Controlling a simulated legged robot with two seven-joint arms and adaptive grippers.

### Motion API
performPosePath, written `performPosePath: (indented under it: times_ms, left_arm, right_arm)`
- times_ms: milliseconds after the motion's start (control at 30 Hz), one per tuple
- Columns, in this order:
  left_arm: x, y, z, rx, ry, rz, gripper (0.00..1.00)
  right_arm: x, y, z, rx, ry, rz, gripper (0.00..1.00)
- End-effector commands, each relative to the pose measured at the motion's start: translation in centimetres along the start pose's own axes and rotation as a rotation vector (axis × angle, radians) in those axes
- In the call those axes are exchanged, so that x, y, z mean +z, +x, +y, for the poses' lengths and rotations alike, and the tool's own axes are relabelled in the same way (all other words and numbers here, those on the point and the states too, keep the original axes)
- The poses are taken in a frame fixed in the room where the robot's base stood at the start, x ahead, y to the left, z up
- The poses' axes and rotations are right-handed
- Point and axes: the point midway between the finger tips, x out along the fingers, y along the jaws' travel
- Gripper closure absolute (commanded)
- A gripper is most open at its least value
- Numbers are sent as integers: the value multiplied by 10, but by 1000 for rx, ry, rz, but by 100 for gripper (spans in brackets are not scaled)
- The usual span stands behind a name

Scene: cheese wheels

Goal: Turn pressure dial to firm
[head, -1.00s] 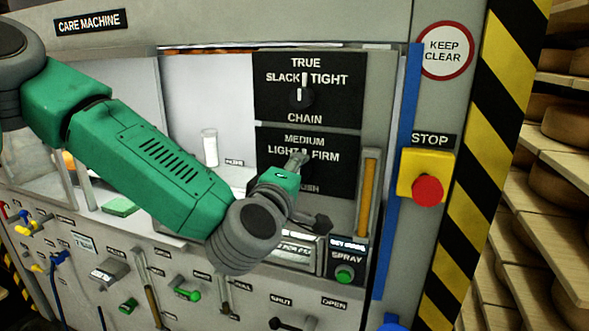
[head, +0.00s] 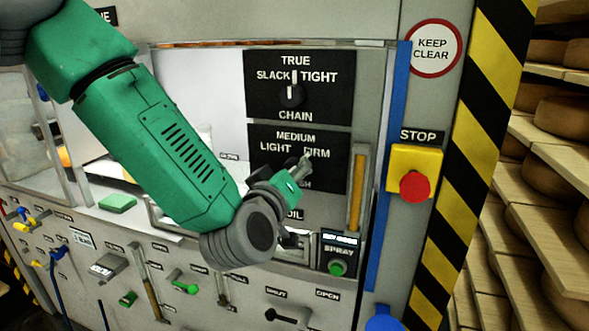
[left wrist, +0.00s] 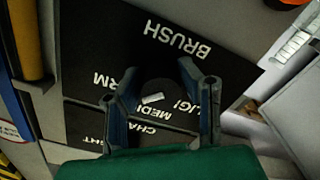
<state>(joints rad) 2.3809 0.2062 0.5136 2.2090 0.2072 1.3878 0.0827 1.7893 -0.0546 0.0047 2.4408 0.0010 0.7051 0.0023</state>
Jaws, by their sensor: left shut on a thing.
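The brush pressure dial (head: 290,162) sits on the lower black panel (head: 261,137), marked LIGHT, MEDIUM and FIRM. In the head view it is mostly hidden by my left gripper (head: 301,166), which reaches up from below, its tip near the word FIRM. In the left wrist view, the dark dial with a pale pointer mark (left wrist: 152,98) lies between the two fingers of the gripper (left wrist: 160,92), which is shut on it. The mark lies nearly sideways in that upside-down view; I cannot tell exactly which word it points at. My right gripper is not in view.
The chain dial (head: 291,95) is just above, pointing up at TRUE. A red stop button (head: 415,187) and an orange vertical gauge (head: 357,189) stand to the right. A green spray button (head: 337,268) and several levers are below.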

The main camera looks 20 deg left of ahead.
Motion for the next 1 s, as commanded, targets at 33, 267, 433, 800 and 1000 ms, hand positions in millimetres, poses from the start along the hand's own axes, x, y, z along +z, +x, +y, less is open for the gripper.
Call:
performPosePath:
  times_ms: [33, 267, 433, 800, 1000]
  left_arm:
    - [1, 0, -1, -2, 15, -2, 97]
    - [-1, 0, 0, -2, 46, 3, 97]
    - [-2, 0, 0, -1, 48, 6, 97]
    - [-4, 1, 0, 0, 45, 10, 49]
    - [-3, 0, 1, 0, 45, 8, 49]
  right_arm:
    - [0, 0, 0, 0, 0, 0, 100]
    - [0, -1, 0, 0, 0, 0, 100]
    - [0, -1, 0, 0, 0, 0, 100]
    - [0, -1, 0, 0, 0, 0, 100]
    - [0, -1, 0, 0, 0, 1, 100]
